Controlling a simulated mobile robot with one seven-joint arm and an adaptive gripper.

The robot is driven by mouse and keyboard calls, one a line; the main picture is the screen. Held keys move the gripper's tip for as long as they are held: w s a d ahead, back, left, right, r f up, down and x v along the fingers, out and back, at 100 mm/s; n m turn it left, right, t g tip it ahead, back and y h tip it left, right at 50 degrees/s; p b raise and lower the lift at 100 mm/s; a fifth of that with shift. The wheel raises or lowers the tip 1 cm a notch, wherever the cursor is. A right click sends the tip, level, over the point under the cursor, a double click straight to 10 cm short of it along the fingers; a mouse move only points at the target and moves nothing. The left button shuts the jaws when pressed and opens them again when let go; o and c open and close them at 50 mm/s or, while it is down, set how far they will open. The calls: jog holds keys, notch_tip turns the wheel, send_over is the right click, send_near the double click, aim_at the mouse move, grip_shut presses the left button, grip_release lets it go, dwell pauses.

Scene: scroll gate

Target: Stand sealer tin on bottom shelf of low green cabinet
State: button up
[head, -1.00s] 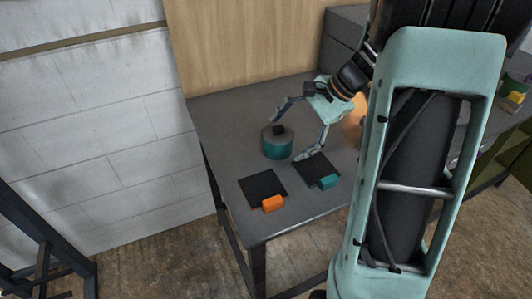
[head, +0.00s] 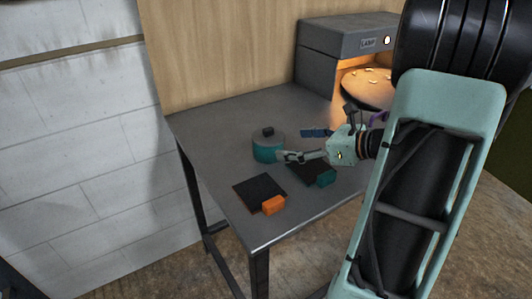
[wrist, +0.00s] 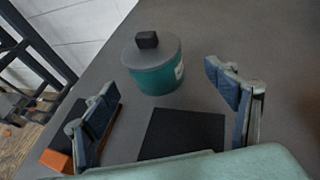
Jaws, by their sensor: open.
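A round teal tin (head: 268,152) with a grey lid and black knob stands upright on the grey table; I cannot read its label to confirm it is the sealer tin. It also shows in the wrist view (wrist: 153,68), just beyond my fingers. My gripper (head: 302,145) is open and empty, low over the table to the right of the tin. In the wrist view my gripper (wrist: 165,95) has its fingers spread either side of the line to the tin, with the tin beyond the tips. A green surface (head: 521,130) at the right edge may be the cabinet; no shelf shows.
A black pad with an orange block (head: 273,206) lies at the table's front. Another black pad with a teal block (head: 326,179) lies under my gripper. A grey lamp box (head: 345,45) with a lit opening stands at the back right. The table's left part is clear.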

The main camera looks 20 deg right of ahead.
aim_at(282, 144)
jog(key=x, duration=0.4)
jog(key=shift+s, duration=0.1)
jog(key=x, duration=0.1)
jog(key=b+x, duration=0.1)
jog(key=x, duration=0.3)
jog(key=shift+s+a+f, duration=0.2)
jog(key=shift+a+f, duration=0.1)
jog(key=shift+a, duration=0.1)
jog(key=shift+c, duration=0.4)
jog(key=c, duration=1.2)
jog(key=shift+r, duration=0.1)
jog(key=c, duration=0.3)
jog(key=shift+r, duration=0.1)
jog(key=shift+c, duration=0.4)
